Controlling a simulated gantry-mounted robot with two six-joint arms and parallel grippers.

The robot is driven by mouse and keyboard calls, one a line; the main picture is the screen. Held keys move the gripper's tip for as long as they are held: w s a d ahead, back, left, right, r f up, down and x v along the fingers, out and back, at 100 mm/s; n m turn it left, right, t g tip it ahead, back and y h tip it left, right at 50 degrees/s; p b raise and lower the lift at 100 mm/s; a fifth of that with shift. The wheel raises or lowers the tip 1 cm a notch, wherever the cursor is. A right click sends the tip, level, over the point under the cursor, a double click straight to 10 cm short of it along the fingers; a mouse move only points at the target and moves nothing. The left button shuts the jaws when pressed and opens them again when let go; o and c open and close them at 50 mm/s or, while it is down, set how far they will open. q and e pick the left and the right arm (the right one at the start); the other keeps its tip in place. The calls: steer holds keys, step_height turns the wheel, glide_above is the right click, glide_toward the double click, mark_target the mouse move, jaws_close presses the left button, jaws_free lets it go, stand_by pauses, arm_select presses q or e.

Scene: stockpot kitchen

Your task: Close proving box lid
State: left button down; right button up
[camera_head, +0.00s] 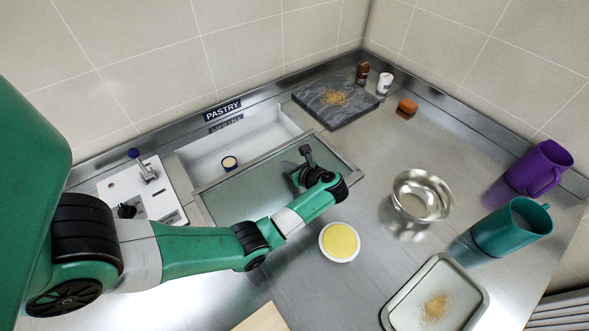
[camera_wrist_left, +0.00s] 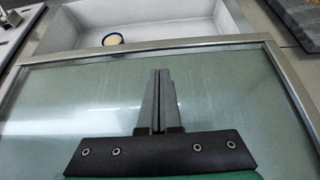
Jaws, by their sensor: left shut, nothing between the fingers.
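The proving box (camera_head: 185,158) is a pale bin set in the steel counter under the PASTRY sign, and its back part is uncovered. Its lid (camera_head: 232,200) is a greenish glass pane in a metal frame, lying flat in front of the opening. The lid fills much of the left wrist view (camera_wrist_left: 75,100), with the open bin (camera_wrist_left: 190,28) beyond its far frame edge. My left gripper (camera_head: 306,152) is shut and empty above the glass, fingertips pointing toward that edge; I cannot tell whether they touch. The fingers show together in the wrist view (camera_wrist_left: 160,75). My right gripper is not in view.
A small dark-rimmed cup (camera_head: 229,163) sits inside the bin. A slate board (camera_head: 335,108) stands right of it, a control panel (camera_head: 120,190) left. A yellow-filled bowl (camera_head: 339,242), steel bowl (camera_head: 422,196) and tray (camera_head: 400,302) stand on the counter to the right.

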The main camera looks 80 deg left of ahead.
mark_target(272, 153)
arm_select(q)
steer(key=a, duration=0.1)
steer(key=s+a, duration=0.1)
steer(key=a+f, duration=0.1)
steer(key=a, duration=0.1)
steer(key=shift+s+a, duration=0.1)
steer(key=shift+s, duration=0.2)
steer(key=shift+s+a, duration=0.2)
steer(key=shift+a, duration=0.4)
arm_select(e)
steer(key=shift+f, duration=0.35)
